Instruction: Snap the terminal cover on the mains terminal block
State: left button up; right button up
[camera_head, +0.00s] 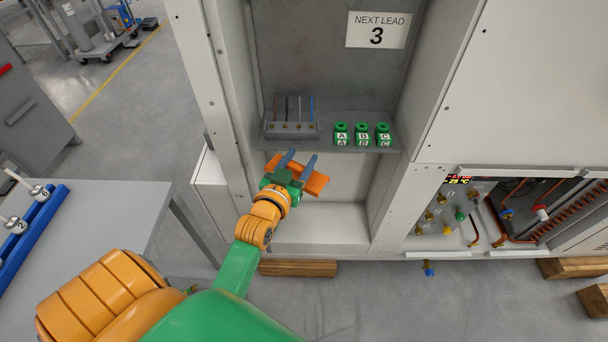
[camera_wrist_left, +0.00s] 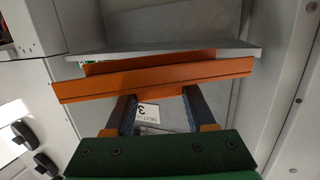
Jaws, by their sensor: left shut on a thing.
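The orange terminal cover (camera_head: 317,184) is a long flat strip held by my left gripper (camera_head: 299,164). It hangs tilted in front of and below the cabinet shelf in the head view. In the left wrist view the cover (camera_wrist_left: 155,78) lies across both dark fingers of the gripper (camera_wrist_left: 160,108), below the shelf edge. The grey mains terminal block (camera_head: 291,131) stands on the shelf, with several thin upright leads, one blue, rising from it. No cover is on it. The cover and block are apart. My right gripper is not in view.
The shelf (camera_head: 338,149) also holds three green pieces (camera_head: 362,134) marked A, B and C, right of the block. A "NEXT LEAD 3" sign (camera_head: 376,30) is on the back wall. Cabinet posts (camera_head: 218,100) bound the opening. Room below the shelf is free.

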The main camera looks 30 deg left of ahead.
pick_arm(q)
jog(key=w+a+r+n+g+y+b, duration=0.1)
jog(key=a+r+n+g+y+b, duration=0.2)
jog(key=r+n+y, duration=0.3)
jog(key=shift+w+a+r+g+y, duration=0.2)
jog(key=shift+a+r+g+y, duration=0.3)
jog(key=shift+r+y, duration=0.45)
jog(key=b+x, duration=0.1)
jog(key=x, duration=0.2)
jog(key=w+d+b+x, duration=0.1)
jog(key=x, duration=0.2)
jog(key=r+b+x, duration=0.1)
jog(key=x, duration=0.2)
jog(key=shift+w, duration=0.45)
jog(key=shift+f+b, duration=0.6)
jog(key=shift+f, duration=0.1)
jog(key=shift+f+b, duration=0.3)
jog(key=shift+f, duration=0.1)
jog(key=shift+f, duration=0.25)
